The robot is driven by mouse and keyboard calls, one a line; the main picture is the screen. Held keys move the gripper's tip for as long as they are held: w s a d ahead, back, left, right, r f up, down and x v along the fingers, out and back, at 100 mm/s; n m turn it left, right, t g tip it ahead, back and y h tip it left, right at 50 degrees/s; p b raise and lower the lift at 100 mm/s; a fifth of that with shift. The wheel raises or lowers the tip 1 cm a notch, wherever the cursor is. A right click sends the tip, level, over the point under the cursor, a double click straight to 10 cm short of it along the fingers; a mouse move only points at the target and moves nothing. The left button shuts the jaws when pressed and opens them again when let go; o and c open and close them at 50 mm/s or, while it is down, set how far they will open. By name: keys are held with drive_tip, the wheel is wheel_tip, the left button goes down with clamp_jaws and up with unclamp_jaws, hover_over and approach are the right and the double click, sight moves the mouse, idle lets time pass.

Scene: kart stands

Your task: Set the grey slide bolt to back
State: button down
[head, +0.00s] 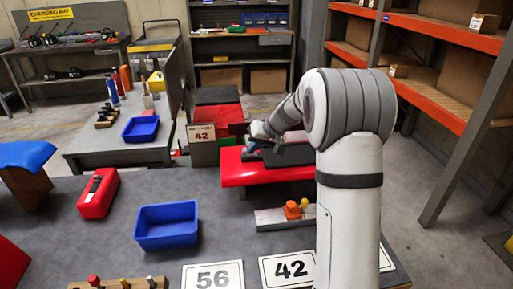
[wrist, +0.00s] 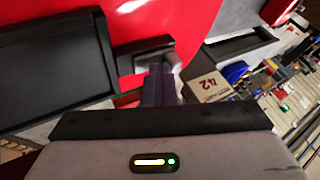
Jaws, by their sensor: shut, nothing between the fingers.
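My gripper (head: 257,141) reaches over the red kart (head: 236,171) in the head view. In the wrist view its dark fingers (wrist: 159,84) are together and empty. Just past the fingertips, a small light grey piece (wrist: 173,62) stands at the end of a dark block (wrist: 144,52) on the red body (wrist: 150,20). It may be the slide bolt. The fingertips are very close to it; I cannot tell if they touch. In the head view my arm and gripper hide this spot.
A card marked 42 (head: 202,134) stands left of the gripper. A black tray-like part (wrist: 55,62) lies left in the wrist view. On the bench are a blue bin (head: 166,238), a red box (head: 98,207) and a grey rail (head: 270,220) with an orange knob (head: 292,210).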

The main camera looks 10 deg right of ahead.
drive_tip(key=shift+d, duration=0.15)
drive_tip(key=d, duration=0.1)
drive_tip(key=d+b, duration=0.1)
drive_tip(key=d, duration=0.2)
drive_tip(key=shift+s+d+r+b, duration=0.1)
drive_tip(key=shift+s+r+b, duration=0.2)
drive_tip(key=shift+r, duration=0.1)
drive_tip(key=v, duration=0.9)
